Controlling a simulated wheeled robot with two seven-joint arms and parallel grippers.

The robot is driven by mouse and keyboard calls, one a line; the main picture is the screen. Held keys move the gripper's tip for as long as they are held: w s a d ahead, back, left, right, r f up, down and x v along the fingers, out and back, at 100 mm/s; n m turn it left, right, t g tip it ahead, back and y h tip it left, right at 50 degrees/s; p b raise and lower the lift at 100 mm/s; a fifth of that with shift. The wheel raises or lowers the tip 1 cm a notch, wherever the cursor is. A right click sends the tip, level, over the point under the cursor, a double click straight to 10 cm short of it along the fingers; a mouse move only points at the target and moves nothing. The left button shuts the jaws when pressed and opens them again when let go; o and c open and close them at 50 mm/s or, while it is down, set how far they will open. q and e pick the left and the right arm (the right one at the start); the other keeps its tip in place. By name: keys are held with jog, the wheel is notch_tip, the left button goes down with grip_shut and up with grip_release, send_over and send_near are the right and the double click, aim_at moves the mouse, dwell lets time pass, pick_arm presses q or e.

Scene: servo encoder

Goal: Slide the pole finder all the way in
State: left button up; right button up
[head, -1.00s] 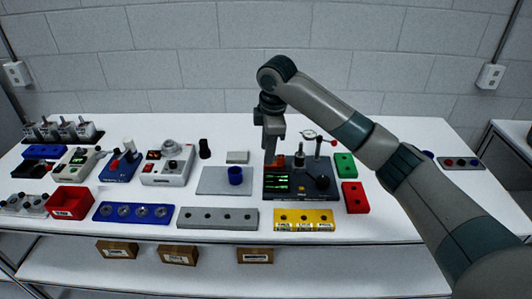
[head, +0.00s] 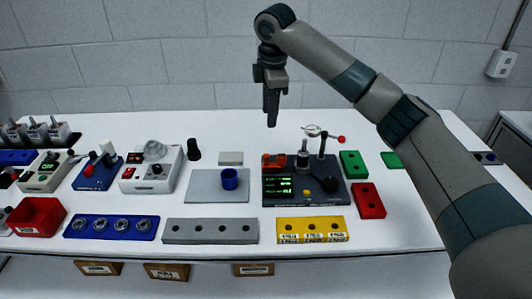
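A black test station (head: 292,199) with a green lit display (head: 278,186) stands right of the middle of the table. An orange-red block (head: 273,161) sits at its back left, beside an upright grey cylindrical part (head: 302,160). I cannot tell for sure which part is the pole finder, nor how far in it sits. A dial gauge (head: 312,130) on a post stands at the back right of the station. My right gripper (head: 271,118) hangs pointing down above and behind the orange-red block, apart from it, seen edge-on with no object visible in it. My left gripper is out of view.
A grey plate (head: 205,188) with a blue cup (head: 230,179) lies left of the station. A yellow block (head: 312,229) is in front, red (head: 368,201) and green (head: 353,164) blocks at right. A grey rail (head: 210,231) lies front left. The table behind the station is clear.

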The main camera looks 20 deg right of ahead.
jog(key=shift+f, duration=0.15)
jog(key=p, duration=0.5)
send_near(267, 156)
jog(key=f, duration=0.2)
jog(key=w+f, duration=0.1)
jog(key=f, duration=0.5)
jog(key=shift+w+f, duration=0.2)
jog(key=shift+w, duration=0.2)
jog(key=shift+c, duration=0.3)
